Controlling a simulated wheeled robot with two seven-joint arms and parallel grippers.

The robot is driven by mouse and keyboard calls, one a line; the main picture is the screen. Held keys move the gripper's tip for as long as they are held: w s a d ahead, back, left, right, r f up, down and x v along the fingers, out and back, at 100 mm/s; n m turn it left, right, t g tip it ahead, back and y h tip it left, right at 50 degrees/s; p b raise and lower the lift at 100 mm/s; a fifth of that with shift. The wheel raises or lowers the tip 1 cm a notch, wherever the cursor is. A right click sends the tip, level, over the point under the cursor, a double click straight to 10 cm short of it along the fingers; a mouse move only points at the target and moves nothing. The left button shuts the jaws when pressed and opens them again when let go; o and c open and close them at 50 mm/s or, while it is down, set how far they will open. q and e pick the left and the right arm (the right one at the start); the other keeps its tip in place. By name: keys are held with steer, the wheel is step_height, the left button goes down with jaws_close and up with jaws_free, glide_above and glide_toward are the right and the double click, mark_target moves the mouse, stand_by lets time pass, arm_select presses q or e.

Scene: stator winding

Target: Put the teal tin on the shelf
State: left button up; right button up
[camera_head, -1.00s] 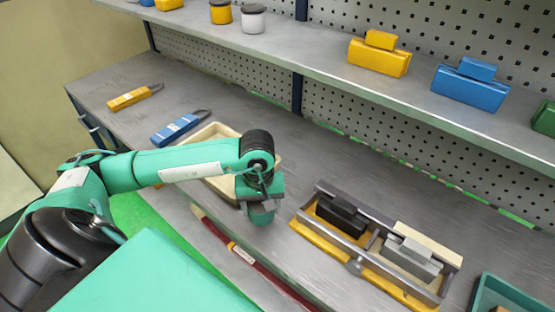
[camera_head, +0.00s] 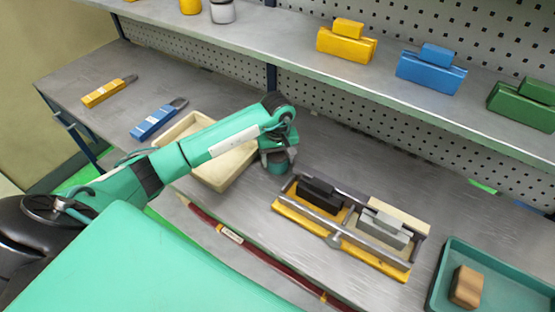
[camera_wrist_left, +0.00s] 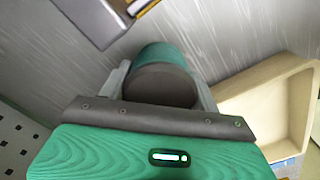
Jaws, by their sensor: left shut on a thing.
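The teal tin (camera_head: 278,163) is between the fingers of my left gripper (camera_head: 277,155), over the bench between the cream tray and the block holder. In the left wrist view, the tin (camera_wrist_left: 160,55) shows its teal side and dark round end between the two grey fingers (camera_wrist_left: 160,88). The gripper is shut on it. Whether the tin touches the bench is hard to tell. The grey shelf (camera_head: 285,45) runs above the back of the bench. My right gripper is not in view.
The shelf holds a yellow tin (camera_head: 190,5), a pale jar (camera_head: 222,12), and yellow (camera_head: 345,45), blue (camera_head: 430,70) and green (camera_head: 522,105) blocks. A cream tray (camera_head: 215,178), a block holder (camera_head: 340,240) and a teal tray (camera_head: 440,285) are on the bench.

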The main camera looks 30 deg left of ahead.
arm_select(q)
steer(key=shift+f, duration=1.05)
steer(key=o, duration=0.8)
steer(key=shift+f, duration=0.1)
steer(key=o, duration=0.4)
steer(key=shift+o, duration=0.2)
